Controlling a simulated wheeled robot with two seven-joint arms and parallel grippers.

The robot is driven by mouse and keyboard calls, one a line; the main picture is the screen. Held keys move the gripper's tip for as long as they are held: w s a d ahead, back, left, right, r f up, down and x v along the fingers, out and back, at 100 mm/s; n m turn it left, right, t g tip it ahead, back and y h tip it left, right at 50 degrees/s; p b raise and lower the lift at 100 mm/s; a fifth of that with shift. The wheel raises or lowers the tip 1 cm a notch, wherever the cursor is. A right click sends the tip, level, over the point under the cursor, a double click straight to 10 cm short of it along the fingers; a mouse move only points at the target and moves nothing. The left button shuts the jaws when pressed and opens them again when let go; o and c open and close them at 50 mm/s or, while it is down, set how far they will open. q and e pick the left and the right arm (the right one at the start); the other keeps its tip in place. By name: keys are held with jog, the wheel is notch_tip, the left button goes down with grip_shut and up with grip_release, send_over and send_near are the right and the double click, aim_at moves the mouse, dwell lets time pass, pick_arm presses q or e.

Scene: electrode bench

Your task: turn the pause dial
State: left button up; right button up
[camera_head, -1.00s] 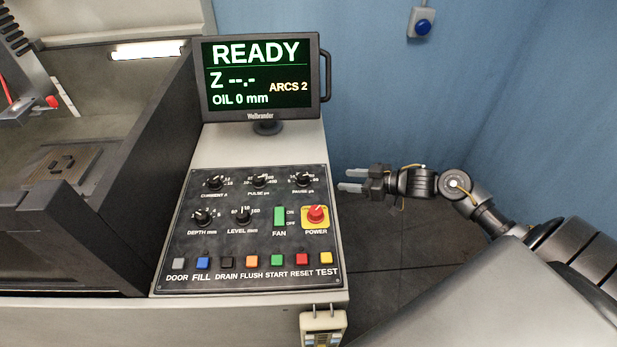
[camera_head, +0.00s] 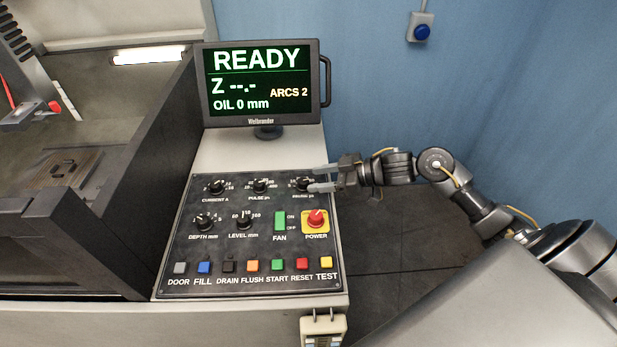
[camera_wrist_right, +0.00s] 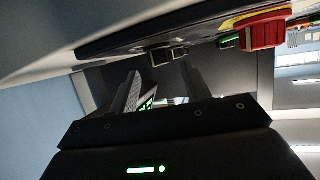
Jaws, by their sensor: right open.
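The pause dial (camera_head: 302,184) is a black knob at the top right of the dark control panel (camera_head: 190,240). My right gripper (camera_head: 316,178) is open, with its two fingers pointing left at the dial's right side. In the head view the fingertips overlap the edge of the dial's scale; I cannot tell whether they touch the knob. In the right wrist view, dark knobs on the panel show ahead of the open fingers (camera_wrist_right: 158,92). My left gripper is in neither view.
The red power knob (camera_head: 316,218) on its yellow plate sits just below the pause dial. The pulse dial (camera_head: 260,186) is to its left. The monitor (camera_head: 262,84), reading READY, stands behind the panel. Floor (camera_head: 390,250) lies open right of the bench.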

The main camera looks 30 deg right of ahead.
aim_at(305, 181)
jog(key=shift+x, duration=1.8)
jog(key=c, duration=1)
